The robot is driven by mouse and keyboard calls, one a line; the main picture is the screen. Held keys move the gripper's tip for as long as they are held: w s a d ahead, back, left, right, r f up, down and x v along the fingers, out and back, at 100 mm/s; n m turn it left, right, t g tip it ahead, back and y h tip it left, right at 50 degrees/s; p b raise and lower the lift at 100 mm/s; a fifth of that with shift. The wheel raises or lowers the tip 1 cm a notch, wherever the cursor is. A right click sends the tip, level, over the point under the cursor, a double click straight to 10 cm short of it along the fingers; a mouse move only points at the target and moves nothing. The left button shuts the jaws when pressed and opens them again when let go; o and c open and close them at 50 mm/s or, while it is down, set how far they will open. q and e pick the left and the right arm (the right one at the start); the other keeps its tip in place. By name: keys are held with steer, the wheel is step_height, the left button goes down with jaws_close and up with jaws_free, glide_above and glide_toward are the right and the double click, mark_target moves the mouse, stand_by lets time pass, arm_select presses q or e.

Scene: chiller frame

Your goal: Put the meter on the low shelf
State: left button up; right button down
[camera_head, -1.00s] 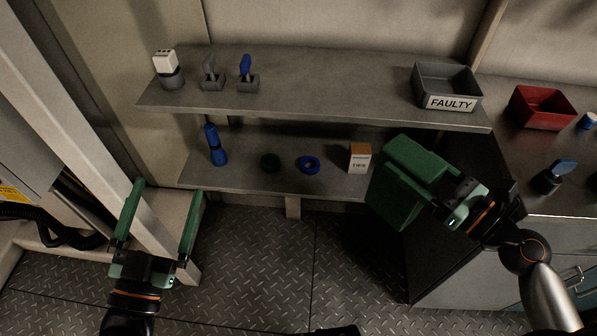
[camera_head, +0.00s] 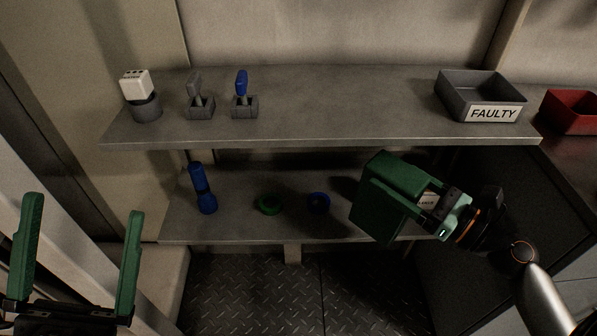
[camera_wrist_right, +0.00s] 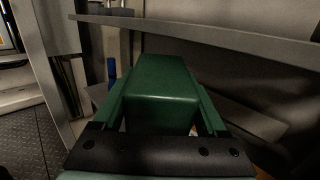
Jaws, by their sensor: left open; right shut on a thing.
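The meter (camera_head: 383,192), a green boxy case, is held tilted in my right gripper (camera_head: 415,208). It is in front of the right part of the low shelf (camera_head: 240,229), and I cannot tell whether it touches it. In the right wrist view the meter (camera_wrist_right: 160,88) sits between the fingers, with the upper shelf's edge above and beyond it. My left gripper (camera_head: 82,205) is open and empty at the lower left, away from the shelves.
The upper shelf (camera_head: 330,115) overhangs behind, with a grey FAULTY tray (camera_head: 490,112). A red tray (camera_head: 570,113) stands right.

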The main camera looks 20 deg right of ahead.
steer(key=w+a+f+t+y+b, duration=0.1)
steer(key=w+a+b, duration=0.3)
steer(key=w, duration=0.5)
steer(key=w+a+t+b, duration=0.1)
steer(key=w+a, duration=0.5)
steer(key=w, duration=0.2)
arm_select(q)
step_height(320, 180, down, 12)
steer(key=d+b, duration=0.1)
steer(key=b, duration=0.4)
steer(key=shift+n, duration=0.3)
steer(key=r+p, duration=0.5)
steer(key=shift+w+a+r, duration=0.15)
steer(key=shift+a+r, duration=0.05)
steer(key=shift+r, duration=0.1)
arm_select(e)
steer(key=w+a+f+g+h, duration=0.1)
steer(key=w+a+f+g, duration=0.1)
steer(key=w+f, duration=0.4)
steer(key=shift+a+f+g, duration=0.3)
steer(key=shift+a+f, duration=0.05)
steer(key=shift+f, duration=0.2)
